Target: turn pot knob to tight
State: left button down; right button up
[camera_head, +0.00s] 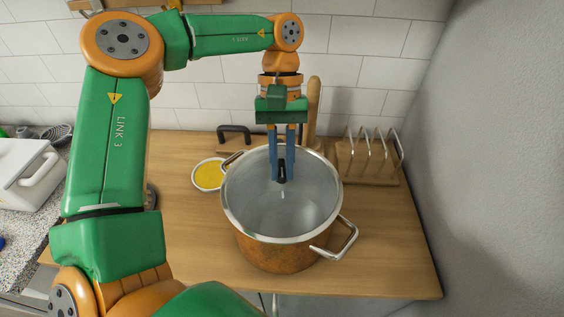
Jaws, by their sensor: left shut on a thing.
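A copper-coloured pot (275,255) with silver side handles stands on the wooden counter. A glass lid with a steel rim (268,215) lies on top of it. A small black knob (282,176) sits at the lid's upper middle. My left gripper (282,174) comes down from above with its blue fingers on either side of the knob and is shut on it. The fingers hide part of the knob. My right gripper is not in view.
A small bowl of yellow contents (208,175) stands left of the pot. A wooden rack with metal loops (366,163) stands at the back right. A white box-like appliance (25,175) is at far left. The counter's (390,250) right front is clear; a grey wall bounds the right.

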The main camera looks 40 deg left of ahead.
aim_at(282, 172)
pick_arm(q)
jog(key=c, duration=0.8)
grip_release()
jog(key=shift+r, duration=0.1)
jog(key=v, duration=0.4)
jog(key=shift+w+a, duration=0.1)
jog(key=p+v, duration=0.1)
jog(key=v, duration=0.2)
